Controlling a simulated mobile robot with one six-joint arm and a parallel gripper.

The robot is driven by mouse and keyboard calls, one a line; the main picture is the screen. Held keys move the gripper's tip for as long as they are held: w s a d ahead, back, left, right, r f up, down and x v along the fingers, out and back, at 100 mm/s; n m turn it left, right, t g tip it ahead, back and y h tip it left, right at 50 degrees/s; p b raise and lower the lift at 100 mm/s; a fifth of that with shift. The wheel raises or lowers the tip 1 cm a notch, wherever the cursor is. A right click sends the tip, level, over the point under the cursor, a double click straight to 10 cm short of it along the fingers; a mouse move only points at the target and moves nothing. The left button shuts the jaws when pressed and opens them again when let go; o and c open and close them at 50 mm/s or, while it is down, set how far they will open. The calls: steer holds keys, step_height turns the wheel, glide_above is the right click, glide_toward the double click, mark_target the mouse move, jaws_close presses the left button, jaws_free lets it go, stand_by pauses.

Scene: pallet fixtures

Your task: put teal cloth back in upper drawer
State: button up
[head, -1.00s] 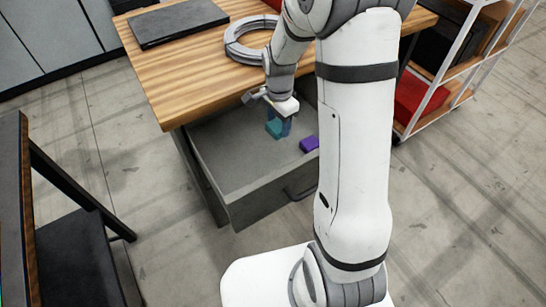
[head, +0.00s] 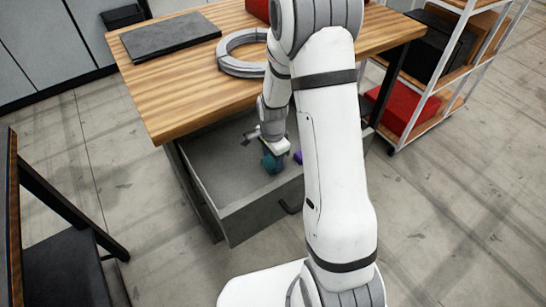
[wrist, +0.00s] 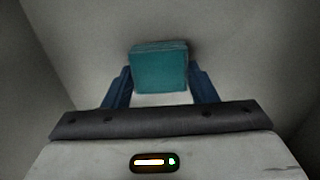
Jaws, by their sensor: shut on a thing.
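The teal cloth (wrist: 160,70) is a small folded block between the two blue fingers of my gripper (wrist: 160,90) in the wrist view. In the head view the teal cloth (head: 268,165) shows at the fingertips of my gripper (head: 272,163), inside the open upper drawer (head: 215,170) of the wooden-topped table. My gripper is shut on the cloth. I cannot tell whether the cloth touches the drawer floor.
A purple block (head: 298,157) lies in the drawer, partly hidden by my arm. A grey ring (head: 240,66) and a dark flat slab (head: 170,36) lie on the tabletop (head: 160,90). A black chair (head: 65,255) stands at left, a shelf rack (head: 440,90) at right.

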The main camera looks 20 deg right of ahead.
mark_target(273, 160)
steer(key=shift+f, duration=0.15)
steer(key=o, duration=0.9)
steer(key=shift+o, duration=0.2)
step_height(273, 160, up, 12)
steer(key=s+r+n+t, duration=0.1)
steer(key=s+r+n, duration=0.5)
steer(key=s, duration=0.3)
steer(key=s+r+n+t, duration=0.1)
steer(key=s+r+n, duration=0.6)
steer(key=s, duration=0.3)
steer(key=shift+a+n+p, duration=0.45)
steer(key=shift+n, duration=0.25)
